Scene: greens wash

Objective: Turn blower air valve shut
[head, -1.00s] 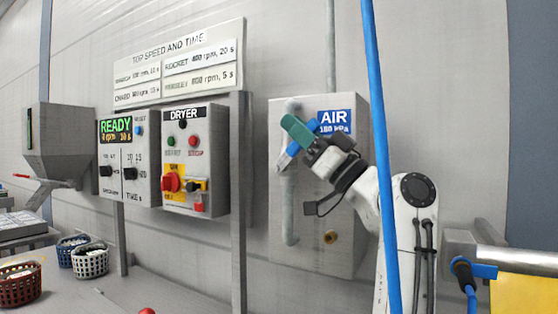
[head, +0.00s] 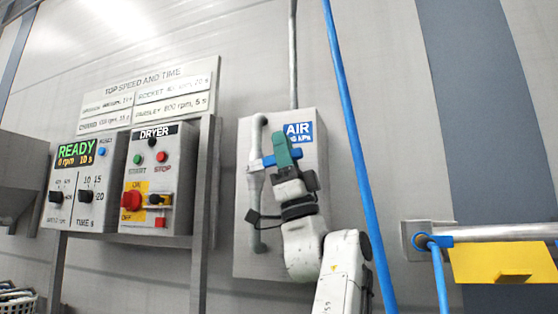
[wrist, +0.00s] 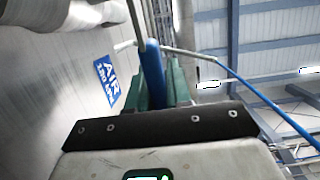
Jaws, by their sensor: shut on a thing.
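The air valve's blue handle (head: 268,160) sits on the grey vertical pipe, beside the blue AIR sign (head: 300,132). In the head view it lies nearly level, roughly crosswise to the pipe. My gripper (head: 283,152) has green fingers and is shut on the handle, which shows on both sides of them. In the wrist view the blue handle (wrist: 152,75) stands between the two green fingers (wrist: 158,85).
The grey pipe (head: 256,200) runs down the panel (head: 285,262). The dryer box (head: 160,180), with knobs and buttons, is at the left. A blue hose (head: 350,130) crosses right of my arm. A yellow piece (head: 490,263) hangs lower right.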

